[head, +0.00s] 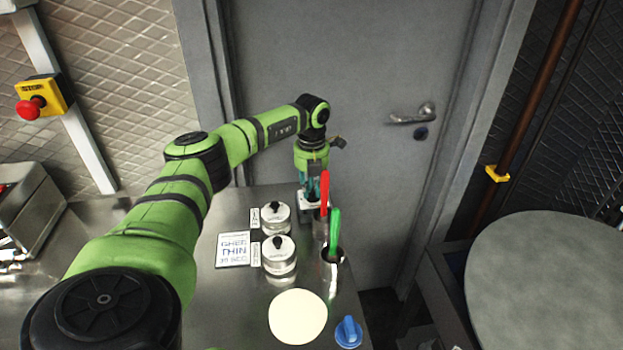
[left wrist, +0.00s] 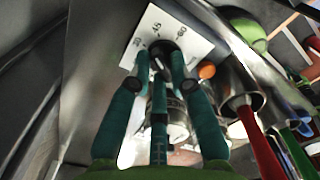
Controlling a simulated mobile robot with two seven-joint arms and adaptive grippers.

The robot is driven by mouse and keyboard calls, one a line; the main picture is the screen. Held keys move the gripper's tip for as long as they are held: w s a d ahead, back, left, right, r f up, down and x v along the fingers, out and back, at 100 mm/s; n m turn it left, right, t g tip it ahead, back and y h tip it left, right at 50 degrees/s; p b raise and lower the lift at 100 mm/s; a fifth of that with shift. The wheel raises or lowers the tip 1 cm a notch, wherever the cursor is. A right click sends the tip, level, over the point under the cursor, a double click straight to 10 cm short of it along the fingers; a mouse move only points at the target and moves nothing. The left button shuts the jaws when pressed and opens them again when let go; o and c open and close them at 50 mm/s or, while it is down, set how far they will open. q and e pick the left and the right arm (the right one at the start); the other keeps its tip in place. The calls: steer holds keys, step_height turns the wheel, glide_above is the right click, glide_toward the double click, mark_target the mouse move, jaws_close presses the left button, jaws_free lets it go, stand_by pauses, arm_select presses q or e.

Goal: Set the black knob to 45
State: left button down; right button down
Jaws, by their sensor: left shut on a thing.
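The white dial plate (left wrist: 190,38) shows in the left wrist view with the marks 30, 45 and 60 around a black knob (left wrist: 163,47). My left gripper (left wrist: 163,66) has its teal fingers closed around the knob, and they hide much of it. I cannot tell which mark the knob points at. In the head view, my left gripper (head: 312,188) points down at the far end of the steel counter, over the pale dial plate (head: 304,204). The knob is hidden there. My right gripper is not in view.
Two lidded canisters (head: 276,217) (head: 279,265), a ghee sign (head: 233,250), a cream disc (head: 297,317) and a blue knob (head: 348,332) are nearer. A grey door (head: 345,70) stands behind.

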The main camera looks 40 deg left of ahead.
arm_select(q)
steer(key=shift+m, duration=1.2)
steer(key=c, duration=1.1)
jaws_free()
steer(key=shift+r, duration=0.1)
step_height(320, 180, up, 12)
